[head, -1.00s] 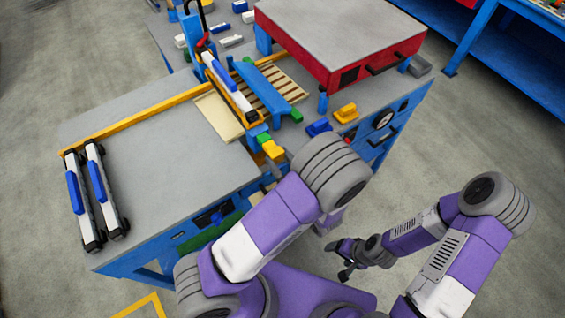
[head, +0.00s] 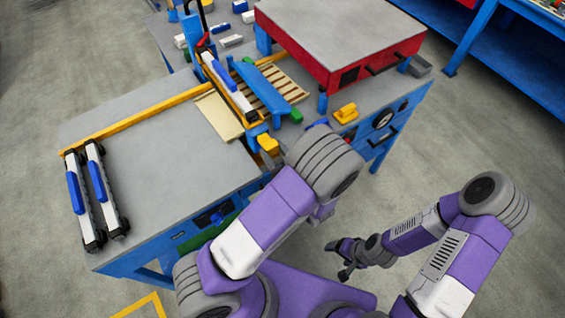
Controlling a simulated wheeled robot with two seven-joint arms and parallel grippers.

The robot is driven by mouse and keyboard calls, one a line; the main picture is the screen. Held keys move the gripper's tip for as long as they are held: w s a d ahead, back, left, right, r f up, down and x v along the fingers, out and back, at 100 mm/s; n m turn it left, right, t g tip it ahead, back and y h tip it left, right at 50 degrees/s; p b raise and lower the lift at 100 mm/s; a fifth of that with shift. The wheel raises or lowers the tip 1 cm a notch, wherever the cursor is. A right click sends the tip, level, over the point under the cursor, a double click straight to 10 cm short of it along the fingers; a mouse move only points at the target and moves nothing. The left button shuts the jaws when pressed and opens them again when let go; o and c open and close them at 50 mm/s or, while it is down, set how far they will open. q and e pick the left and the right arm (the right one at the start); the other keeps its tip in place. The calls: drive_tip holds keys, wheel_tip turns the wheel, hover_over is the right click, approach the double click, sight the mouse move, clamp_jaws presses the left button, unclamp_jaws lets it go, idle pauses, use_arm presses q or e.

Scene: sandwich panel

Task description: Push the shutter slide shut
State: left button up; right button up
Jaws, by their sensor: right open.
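I cannot tell for sure which part is the shutter slide. A flat cream plate (head: 217,117) lies on the grey bench beside a slatted wooden rack (head: 265,92). A small yellow block (head: 268,144) sits at the bench's front edge below the plate, close to my left arm. My left arm reaches over this front edge, and its elbow and upper arm hide its gripper. My right gripper (head: 345,256) is dark, open and empty. It hangs over the floor in front of the bench, away from the shutter parts.
Two white bars with blue grips (head: 78,200) lie at the bench's left end. A red-sided press with a grey top (head: 340,50) stands at the back right. A yellow block (head: 346,113) sits in front of it. The bench's grey left half (head: 160,160) is mostly clear.

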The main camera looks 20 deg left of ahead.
use_arm(q)
drive_tip(key=o, duration=0.5)
drive_tip(key=shift+s+d, duration=0.1)
drive_tip(key=shift+d, duration=0.05)
drive_tip(key=v, duration=0.8)
drive_tip(key=shift+s+d, duration=0.25)
drive_tip(key=shift+d, duration=0.1)
drive_tip(key=shift+a, duration=0.1)
idle(0.3)
